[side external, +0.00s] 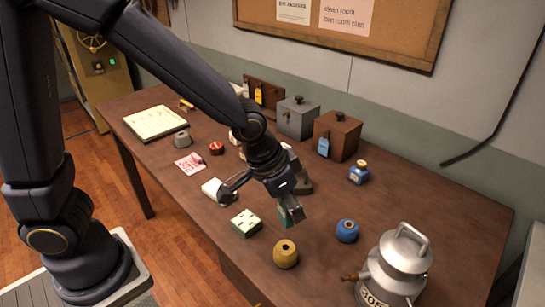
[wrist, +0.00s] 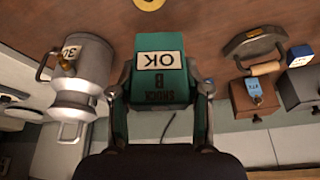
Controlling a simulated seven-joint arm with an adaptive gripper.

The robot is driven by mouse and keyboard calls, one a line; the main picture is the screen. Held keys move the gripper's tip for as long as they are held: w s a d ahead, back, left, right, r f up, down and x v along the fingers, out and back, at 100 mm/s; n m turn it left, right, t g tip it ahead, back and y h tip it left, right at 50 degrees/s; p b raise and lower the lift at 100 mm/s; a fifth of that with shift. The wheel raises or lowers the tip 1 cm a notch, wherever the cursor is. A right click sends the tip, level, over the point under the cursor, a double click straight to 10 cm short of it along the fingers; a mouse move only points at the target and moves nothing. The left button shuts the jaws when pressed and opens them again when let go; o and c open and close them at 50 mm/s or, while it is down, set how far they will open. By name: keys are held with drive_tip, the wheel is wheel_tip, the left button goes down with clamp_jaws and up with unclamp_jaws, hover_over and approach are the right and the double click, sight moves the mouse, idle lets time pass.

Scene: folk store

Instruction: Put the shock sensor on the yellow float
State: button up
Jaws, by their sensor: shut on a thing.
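In the side view the sensor (side external: 291,214) is held above the table, tilted, and partly covered by my fingers. The yellow float (side external: 286,253) is a short round piece with a dark hole in its top. It stands on the table, below the held sensor in the side picture and apart from it. In the wrist view only a bit of the yellow float (wrist: 149,4) shows at the top edge.
A blue float (side external: 347,231) stands right of the yellow one, and a large metal can (side external: 398,266) stands at front right. Wooden (side external: 337,136) and grey (side external: 297,118) boxes and a blue jar (side external: 359,173) stand behind.

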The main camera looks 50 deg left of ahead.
drive_tip(key=shift+m, duration=0.3)
drive_tip(key=f, duration=0.5)
drive_tip(key=d+f, duration=0.1)
drive_tip(key=f, duration=0.1)
drive_tip(key=shift+s+d+f, duration=0.1)
drive_tip(key=shift+s+f, duration=0.05)
drive_tip(key=shift+s, duration=0.15)
drive_tip(key=o, duration=1.2)
drive_tip(key=shift+f, duration=0.1)
drive_tip(key=shift+c, duration=0.2)
drive_tip(key=shift+r, duration=0.25)
drive_tip(key=v, duration=1.2)
drive_tip(key=s+a+r+n, duration=0.2)
drive_tip(key=s+a+r, duration=0.2)
drive_tip(key=a, duration=0.3)
drive_tip(key=s+a+r+n+t+y, duration=0.1)
drive_tip(key=s+a+r+n, duration=0.1)
drive_tip(key=s+a+r, duration=0.3)
drive_tip(key=a, duration=0.2)
drive_tip(key=shift+s+a+n+y, duration=0.3)
drive_tip(key=shift+a, duration=0.1)
